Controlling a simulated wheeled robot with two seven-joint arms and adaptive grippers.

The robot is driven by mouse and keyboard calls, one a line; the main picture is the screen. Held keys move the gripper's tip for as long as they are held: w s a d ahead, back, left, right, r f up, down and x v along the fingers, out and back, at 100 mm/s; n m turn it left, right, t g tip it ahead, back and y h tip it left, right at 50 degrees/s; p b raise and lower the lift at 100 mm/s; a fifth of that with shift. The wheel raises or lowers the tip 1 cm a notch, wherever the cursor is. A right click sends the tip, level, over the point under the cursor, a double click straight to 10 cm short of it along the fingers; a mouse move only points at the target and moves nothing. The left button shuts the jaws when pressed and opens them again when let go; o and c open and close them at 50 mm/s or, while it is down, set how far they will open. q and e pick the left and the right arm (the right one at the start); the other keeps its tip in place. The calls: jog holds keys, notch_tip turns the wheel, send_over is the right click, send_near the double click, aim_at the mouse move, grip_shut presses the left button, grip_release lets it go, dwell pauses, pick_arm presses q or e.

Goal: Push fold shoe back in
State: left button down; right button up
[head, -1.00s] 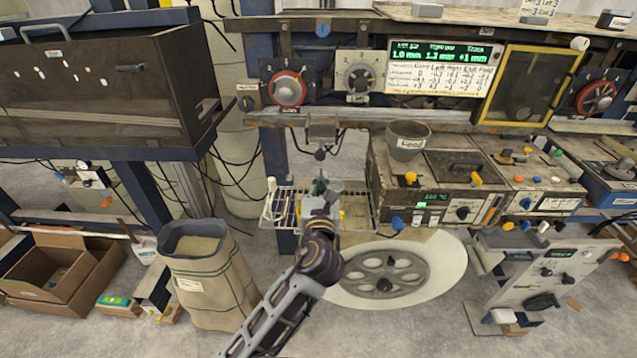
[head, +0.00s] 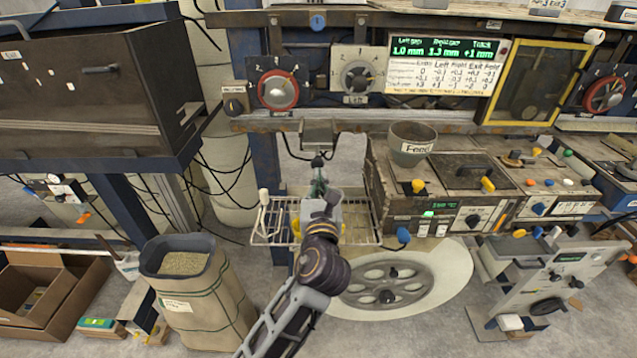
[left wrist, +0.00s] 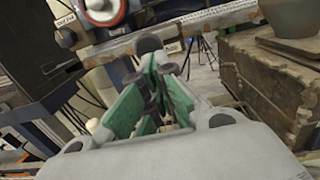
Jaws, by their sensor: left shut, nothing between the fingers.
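A grey metal block (head: 318,134), which looks like the fold shoe, hangs under the front beam, with a dark round knob below it. My left gripper (head: 318,178), with green fingers, is shut and empty. It points up and away from me just below the knob; I cannot tell in the head view whether they touch. In the left wrist view the green fingers (left wrist: 160,95) reach toward dark round parts at the beam, beside a small label. The fingers hide part of what lies beyond. My right gripper is not in view.
A wire rack (head: 275,228) lies below and behind my left gripper. A cup labelled Feed (head: 412,146) stands on the control box to the right. The beam (head: 350,118) with dials runs above. A sack (head: 190,310) and a reel (head: 385,285) are lower down.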

aim_at(318, 146)
pick_arm(q)
jog(key=w+p, duration=0.4)
jog(key=w, duration=0.3)
jog(key=shift+w+r, duration=0.15)
jog(key=w+p, duration=0.1)
jog(key=w, duration=0.4)
jog(key=shift+w+p, duration=0.1)
jog(key=shift+p, duration=0.25)
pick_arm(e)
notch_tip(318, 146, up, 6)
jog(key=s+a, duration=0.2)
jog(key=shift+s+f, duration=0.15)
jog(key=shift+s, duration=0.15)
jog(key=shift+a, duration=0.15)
